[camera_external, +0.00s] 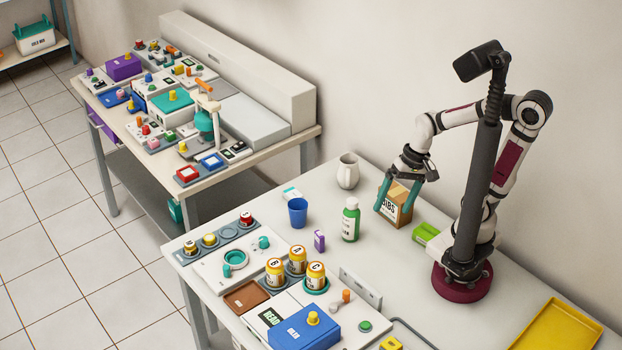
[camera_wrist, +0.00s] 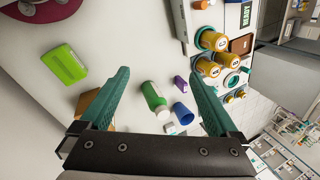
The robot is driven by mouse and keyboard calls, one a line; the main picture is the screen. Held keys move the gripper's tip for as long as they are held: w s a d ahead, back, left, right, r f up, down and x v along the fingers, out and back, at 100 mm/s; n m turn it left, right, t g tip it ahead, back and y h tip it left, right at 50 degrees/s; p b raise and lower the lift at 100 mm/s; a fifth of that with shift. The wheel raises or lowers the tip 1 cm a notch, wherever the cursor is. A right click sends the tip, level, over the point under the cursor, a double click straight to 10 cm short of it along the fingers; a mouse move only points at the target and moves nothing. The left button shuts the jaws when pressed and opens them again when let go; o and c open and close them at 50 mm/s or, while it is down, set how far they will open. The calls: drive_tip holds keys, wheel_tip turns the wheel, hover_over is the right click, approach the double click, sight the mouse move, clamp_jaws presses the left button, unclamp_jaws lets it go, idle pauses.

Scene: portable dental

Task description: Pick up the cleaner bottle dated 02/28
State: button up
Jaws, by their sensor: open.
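A green bottle with a white cap (camera_external: 350,222) stands upright on the near white table, between the blue cup and a cardboard box. Its label has dark print too small to read, so no date can be made out. The same green bottle (camera_wrist: 155,101) shows in the wrist view between my two teal fingers, beyond them and apart from both. My gripper (camera_external: 394,210) is open and empty, above the table to the right of the bottle, in front of or over the box. In the wrist view my gripper (camera_wrist: 158,76) has its fingers spread wide.
The cardboard box (camera_external: 397,206) stands close by my fingers. Nearby are a blue cup (camera_external: 298,212), a small purple item (camera_external: 319,241), a white jug (camera_external: 348,172) and a green block (camera_external: 426,235). Labelled yellow jars (camera_external: 275,272) crowd the left. A yellow tray (camera_external: 560,325) lies right.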

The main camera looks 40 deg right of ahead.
sight(355, 222)
drive_tip(key=w+a+f+t, duration=0.1)
drive_tip(key=w+a+f, duration=0.15)
drive_tip(key=a, duration=0.35)
drive_tip(key=w+a+f+t, duration=0.1)
drive_tip(key=a+f, duration=0.3)
drive_tip(key=a, duration=0.2)
drive_tip(key=f+t+h, duration=0.1)
drive_tip(key=f, duration=0.1)
drive_tip(key=d+f+m+t+h, duration=0.1)
drive_tip(key=f, duration=0.1)
drive_tip(key=f+t+h, duration=0.1)
drive_tip(key=f+t, duration=0.1)
drive_tip(key=shift+s+d+f+h, duration=0.25)
drive_tip(key=shift+s+f+h, duration=0.05)
drive_tip(key=shift+s, duration=0.1)
drive_tip(key=d+t+h, duration=0.2)
drive_tip(key=shift+s+d, duration=0.35)
drive_tip(key=shift+d, duration=0.05)
drive_tip(key=d+r+n+t+h, duration=0.2)
drive_tip(key=d+r+t, duration=0.1)
drive_tip(key=d+t, duration=0.1)
drive_tip(key=x, duration=1.4)
drive_tip(key=shift+w+f, duration=0.3)
drive_tip(key=shift+f, duration=0.05)
clamp_jaws()
